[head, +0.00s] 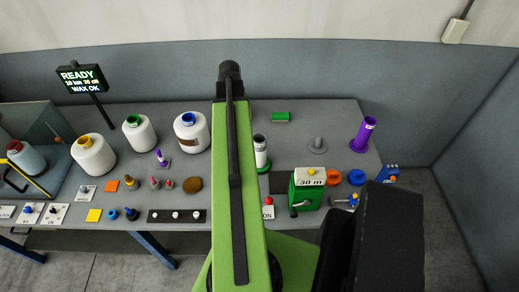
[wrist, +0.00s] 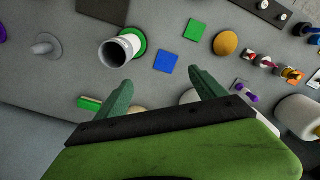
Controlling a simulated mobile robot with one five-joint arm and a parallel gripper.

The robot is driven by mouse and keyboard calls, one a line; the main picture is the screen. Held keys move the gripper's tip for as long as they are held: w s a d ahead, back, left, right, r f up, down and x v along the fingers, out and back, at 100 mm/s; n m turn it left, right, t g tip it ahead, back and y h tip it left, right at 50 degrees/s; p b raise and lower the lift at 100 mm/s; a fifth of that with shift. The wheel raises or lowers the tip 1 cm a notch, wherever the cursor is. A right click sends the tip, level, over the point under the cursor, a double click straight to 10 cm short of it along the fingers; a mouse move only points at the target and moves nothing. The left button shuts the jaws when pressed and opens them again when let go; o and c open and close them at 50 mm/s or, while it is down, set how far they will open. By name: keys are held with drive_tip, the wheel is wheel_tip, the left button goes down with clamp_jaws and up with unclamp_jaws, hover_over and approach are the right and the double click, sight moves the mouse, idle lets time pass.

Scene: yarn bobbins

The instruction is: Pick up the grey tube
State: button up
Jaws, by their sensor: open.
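A light grey-white tube (head: 261,152) with a dark open top stands upright on the table, just right of my arm in the head view. In the wrist view the tube (wrist: 126,44) stands on a green round base (wrist: 139,38), its dark opening facing the camera. My gripper (wrist: 162,78) is open and empty. Its fingers are spread below and to the right of the tube in the wrist view, with the tube outside them. In the head view my arm hides the fingers. A smaller grey peg on a round base (head: 318,145) stands farther right, also in the wrist view (wrist: 45,46).
A green block (head: 281,117) lies behind the tube. A purple tube (head: 363,133) stands at the right. A green box marked 30 m (head: 306,190) stands in front. Several yarn bobbins (head: 192,132) stand left. A blue square (wrist: 166,61) lies flat between tube and gripper.

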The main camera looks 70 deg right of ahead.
drive_tip(key=r+m, duration=0.1)
hover_over(260, 147)
drive_tip(key=d, duration=0.2)
drive_tip(key=f+b, duration=0.7)
drive_tip(key=f, duration=0.1)
drive_tip(key=w+f+b, duration=0.1)
drive_tip(key=f+b, duration=0.3)
drive_tip(key=shift+d+b, duration=0.15)
drive_tip(key=shift+b, duration=0.2)
drive_tip(key=f+b, duration=0.5)
drive_tip(key=shift+d+f, duration=0.25)
drive_tip(key=shift+r, duration=0.2)
drive_tip(key=c, duration=1.5)
drive_tip(key=shift+o, duration=0.2)
wheel_tip(260, 147, up, 10)
drive_tip(key=p, duration=1)
